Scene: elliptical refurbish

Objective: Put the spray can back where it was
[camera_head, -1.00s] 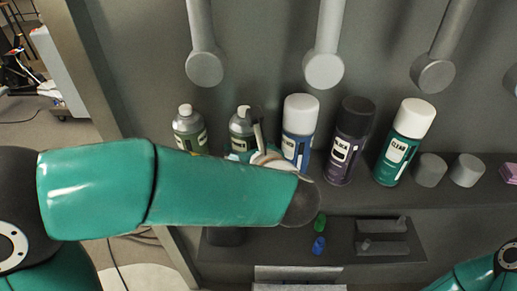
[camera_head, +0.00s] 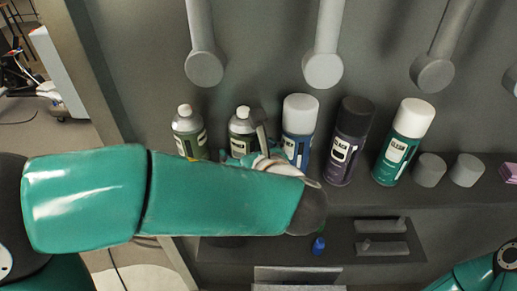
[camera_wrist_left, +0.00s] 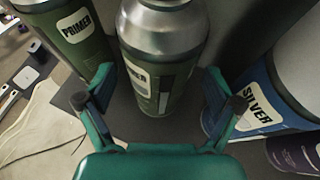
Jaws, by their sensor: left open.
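Three spray cans stand upright on the shelf: one with a white cap and blue label (camera_head: 299,127), one black and purple (camera_head: 348,140) and one green with a white cap (camera_head: 404,142). Left of them stand two green metal-topped cans, the outer one (camera_head: 188,130) and the inner one (camera_head: 243,128). My left gripper (camera_head: 246,150), partly hidden behind my forearm, is at the inner can. In the left wrist view, its open fingers (camera_wrist_left: 158,76) stand on either side of the inner can (camera_wrist_left: 164,45). The can marked PRIMER (camera_wrist_left: 80,35) is left, the SILVER can (camera_wrist_left: 268,95) right.
Two grey cylinders (camera_head: 448,170) and a pink block (camera_head: 510,172) sit right of the cans. Large grey pegs (camera_head: 322,68) stick out above. A lower ledge (camera_head: 345,262) holds a small blue item (camera_head: 318,245) and grey bars (camera_head: 382,248).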

